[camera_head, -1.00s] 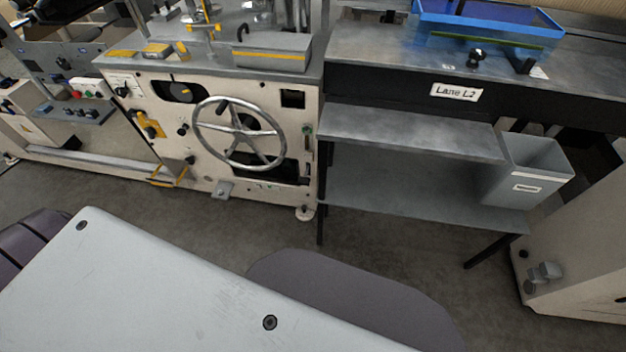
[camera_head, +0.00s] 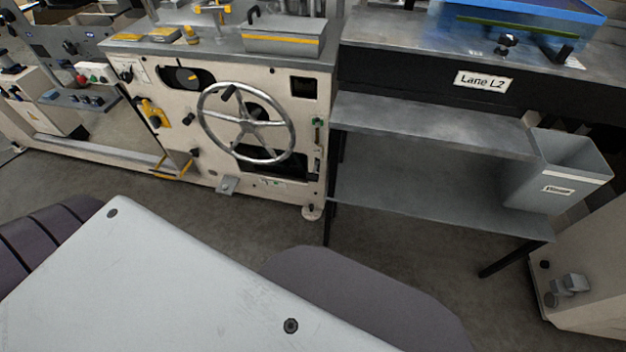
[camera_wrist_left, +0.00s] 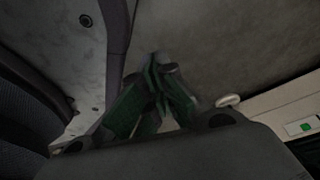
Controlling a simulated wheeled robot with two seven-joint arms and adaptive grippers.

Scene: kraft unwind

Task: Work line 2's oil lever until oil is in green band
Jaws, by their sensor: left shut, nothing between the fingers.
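The cream machine (camera_head: 230,183) with a large metal handwheel (camera_head: 287,146) stands ahead in the head view. Its front has a yellow lever-like part (camera_head: 155,113), a dark oval opening with a yellow pointer (camera_head: 190,75), and a small green-marked fitting (camera_head: 318,122) at its right edge. I cannot tell which of these is the oil lever, and no oil level or green band is readable. My left gripper (camera_wrist_left: 158,68) shows in the left wrist view, shut and empty, over the floor and apart from the machine. My right gripper is not in view.
A blue tray (camera_head: 590,14) lies on top. Bare floor (camera_head: 240,220) separates my body from the machine.

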